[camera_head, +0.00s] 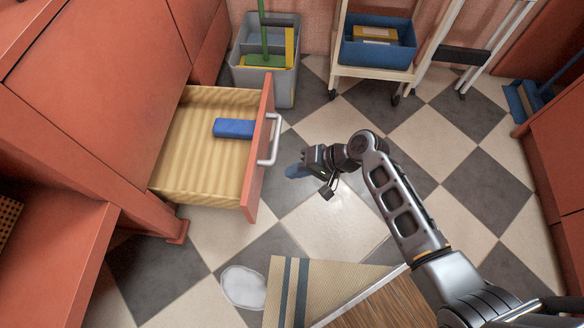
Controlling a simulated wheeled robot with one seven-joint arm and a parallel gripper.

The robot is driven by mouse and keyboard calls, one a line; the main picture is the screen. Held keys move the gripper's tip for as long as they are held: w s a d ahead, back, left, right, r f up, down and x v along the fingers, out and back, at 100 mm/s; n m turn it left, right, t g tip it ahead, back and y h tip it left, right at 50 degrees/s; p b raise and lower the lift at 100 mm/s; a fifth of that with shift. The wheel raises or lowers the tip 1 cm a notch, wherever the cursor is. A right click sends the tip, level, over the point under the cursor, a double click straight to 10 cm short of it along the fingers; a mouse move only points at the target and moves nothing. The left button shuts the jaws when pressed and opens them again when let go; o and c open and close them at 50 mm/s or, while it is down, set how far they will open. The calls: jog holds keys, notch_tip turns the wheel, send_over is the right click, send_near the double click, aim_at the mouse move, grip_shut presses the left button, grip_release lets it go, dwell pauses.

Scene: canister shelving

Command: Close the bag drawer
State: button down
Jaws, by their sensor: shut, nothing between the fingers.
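The drawer (172,155) is pulled out from the red cabinet at the left. It has a wooden inside, a red front panel and a metal handle (272,140) on that front. A blue box-like item (234,128) lies inside it, near the front; I cannot tell if it is a bag. My gripper (293,172) is to the right of the drawer front, a little nearer than the handle. It is shut and empty, with its tip pointing left, and appears apart from the drawer front.
A grey bucket (285,90) stands behind the drawer. A wooden cart (372,73) with a blue bin (377,52) is at the back. A striped mat (300,285) and a white patch (243,287) lie on the checkered floor in front.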

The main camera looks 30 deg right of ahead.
aim_at(252, 179)
jog(key=shift+w+a+f+b, duration=0.6)
jog(key=shift+w+a+f, duration=0.25)
jog(key=shift+a, duration=0.4)
jog(key=shift+w+a+f+b, duration=0.55)
jog(key=shift+w+a+f, duration=0.35)
jog(key=shift+a, duration=0.35)
jog(key=shift+w+a+f+b, duration=0.65)
jog(key=shift+w+a, duration=0.3)
jog(key=shift+a, duration=0.3)
